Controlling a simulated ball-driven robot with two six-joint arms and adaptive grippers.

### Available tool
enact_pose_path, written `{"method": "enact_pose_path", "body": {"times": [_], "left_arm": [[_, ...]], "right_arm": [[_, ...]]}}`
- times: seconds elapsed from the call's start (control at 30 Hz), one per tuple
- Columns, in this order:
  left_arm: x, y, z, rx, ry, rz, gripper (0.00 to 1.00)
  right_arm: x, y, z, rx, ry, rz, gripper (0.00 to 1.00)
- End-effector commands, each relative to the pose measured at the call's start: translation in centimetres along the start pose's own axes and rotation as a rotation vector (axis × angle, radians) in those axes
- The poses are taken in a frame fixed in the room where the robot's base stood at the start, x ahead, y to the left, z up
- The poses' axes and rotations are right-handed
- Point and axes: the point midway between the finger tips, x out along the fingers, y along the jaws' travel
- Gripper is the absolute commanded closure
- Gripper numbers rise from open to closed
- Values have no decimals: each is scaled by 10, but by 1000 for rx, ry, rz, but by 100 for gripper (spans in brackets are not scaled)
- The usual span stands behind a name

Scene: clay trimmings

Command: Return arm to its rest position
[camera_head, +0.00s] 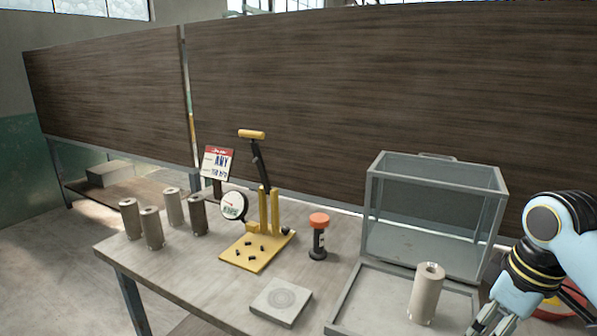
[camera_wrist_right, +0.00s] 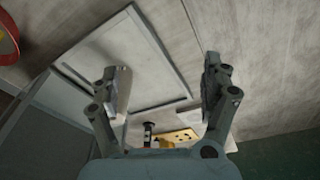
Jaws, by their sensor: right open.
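My right arm comes in from the right edge in the head view, with its gripper low at the tray's right side and partly cut off by the bottom edge. In the right wrist view my right gripper (camera_wrist_right: 160,88) has its two fingers spread wide, with nothing held between them. A beige clay cylinder (camera_head: 426,294) stands upright in the grey shallow tray (camera_head: 345,300), left of the gripper and apart from it. In the wrist view a pale shape, perhaps this cylinder, is partly hidden behind the left finger. My left gripper is not in view.
A glass-sided box (camera_head: 435,215) stands behind the tray. A yellow press (camera_head: 262,240) with a dial, an orange-capped bottle (camera_head: 318,238), a square plate (camera_head: 281,301) and several clay cylinders (camera_head: 153,228) stand on the table left. A red bowl (camera_head: 572,300) sits behind my right arm.

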Motion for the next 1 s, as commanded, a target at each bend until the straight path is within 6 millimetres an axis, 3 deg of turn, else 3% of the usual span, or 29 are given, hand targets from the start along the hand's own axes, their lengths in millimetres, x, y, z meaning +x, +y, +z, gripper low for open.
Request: {"method": "enact_pose_path", "body": {"times": [0.37, 0.6, 0.93, 1.0], "left_arm": [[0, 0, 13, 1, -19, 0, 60], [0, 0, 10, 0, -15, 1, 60], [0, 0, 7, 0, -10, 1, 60], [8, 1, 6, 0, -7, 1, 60]], "right_arm": [[5, -70, 59, 161, 35, 71, 19], [-11, -108, 96, 288, 73, 115, 19], [-47, -142, 138, 455, 124, 170, 19], [-21, -137, 137, 455, 116, 169, 19]]}}
